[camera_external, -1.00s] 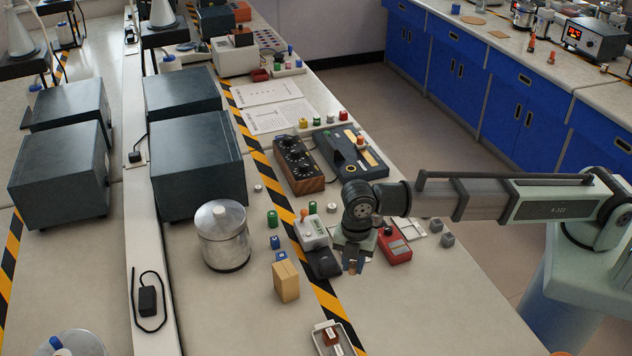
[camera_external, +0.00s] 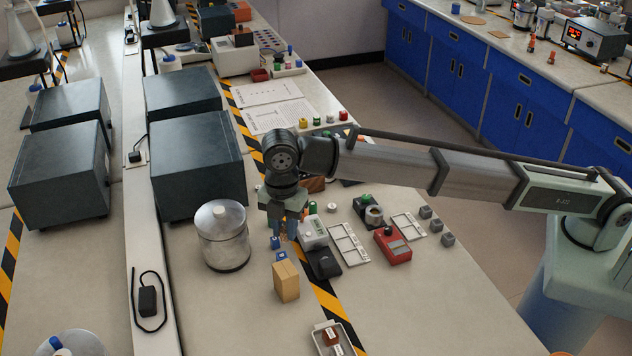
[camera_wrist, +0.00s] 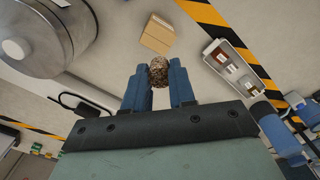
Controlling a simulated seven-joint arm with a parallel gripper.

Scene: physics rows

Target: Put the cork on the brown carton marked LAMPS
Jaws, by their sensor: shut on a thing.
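My gripper (camera_external: 283,238) is shut on the cork, a speckled brown piece (camera_wrist: 158,72) held between the blue fingertips in the wrist view. In the external view the cork is small and hard to make out between the fingers. A light brown carton (camera_external: 286,281) stands upright on the bench in front of the gripper in the external view. It also shows in the wrist view (camera_wrist: 158,34), just beyond the cork, and nothing is seen on its top. I cannot read any marking on it. The gripper is above the bench, apart from the carton.
A metal canister (camera_external: 223,238) stands left of the carton. A tray with brown labelled pieces (camera_external: 350,338) lies in front.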

